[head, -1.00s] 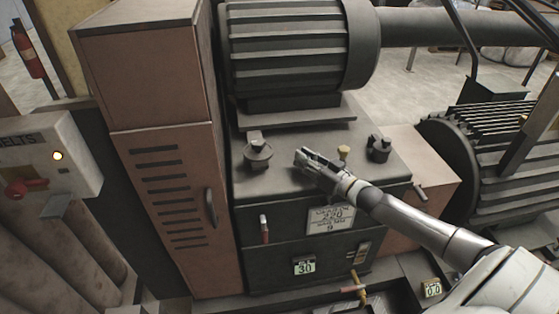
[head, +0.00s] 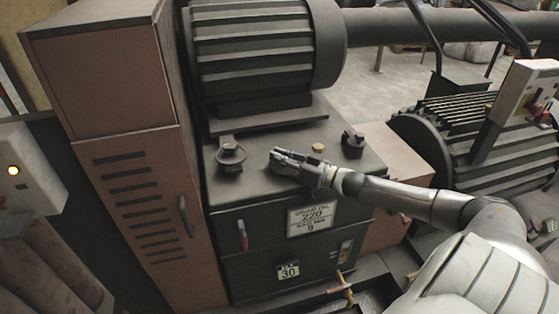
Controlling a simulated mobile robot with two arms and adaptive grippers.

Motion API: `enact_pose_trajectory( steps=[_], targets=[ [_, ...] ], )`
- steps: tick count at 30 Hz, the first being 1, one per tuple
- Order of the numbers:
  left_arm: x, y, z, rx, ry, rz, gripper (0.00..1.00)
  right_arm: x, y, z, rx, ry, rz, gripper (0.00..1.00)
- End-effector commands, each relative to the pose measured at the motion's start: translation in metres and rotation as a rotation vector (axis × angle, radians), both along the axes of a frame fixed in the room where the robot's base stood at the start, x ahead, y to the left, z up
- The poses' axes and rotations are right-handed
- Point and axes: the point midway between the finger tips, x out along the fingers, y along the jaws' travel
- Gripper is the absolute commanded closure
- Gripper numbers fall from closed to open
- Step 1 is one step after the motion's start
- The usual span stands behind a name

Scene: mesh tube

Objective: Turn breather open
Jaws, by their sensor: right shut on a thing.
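My right gripper (head: 278,158) reaches in from the right, low over the dark tank top (head: 290,192). It is shut on a small part there, which the fingers hide, so I cannot tell its shape or whether it is the breather. A dark round cap with a raised grip (head: 230,154) stands to the left of the fingertips, apart from them. A small yellow cap (head: 319,148) sits just behind and right of the gripper. Another dark cap (head: 353,144) stands farther right. No part is readably marked as the breather. My left gripper is not in view.
A large ribbed motor (head: 255,50) overhangs the back of the tank top. A tall brown cabinet (head: 130,185) walls off the left side. A control box (head: 528,95) and ribbed drum (head: 470,120) stand right. A yellow-handled valve (head: 343,284) is low in front.

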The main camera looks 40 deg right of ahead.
Motion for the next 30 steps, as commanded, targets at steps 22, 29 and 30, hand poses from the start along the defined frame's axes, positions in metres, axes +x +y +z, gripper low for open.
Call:
enact_pose_trajectory(
  steps=[22,29,30],
  targets=[
    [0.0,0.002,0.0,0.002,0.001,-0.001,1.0,-0.006,-0.002,-0.001,-0.001,0.003,-0.001,0.61],
    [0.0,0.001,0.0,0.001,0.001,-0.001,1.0,-0.026,-0.009,-0.002,-0.002,0.005,0.0,0.61],
    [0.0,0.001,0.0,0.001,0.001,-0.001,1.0,-0.029,-0.011,-0.003,-0.001,0.005,0.0,0.61]
  ],
)
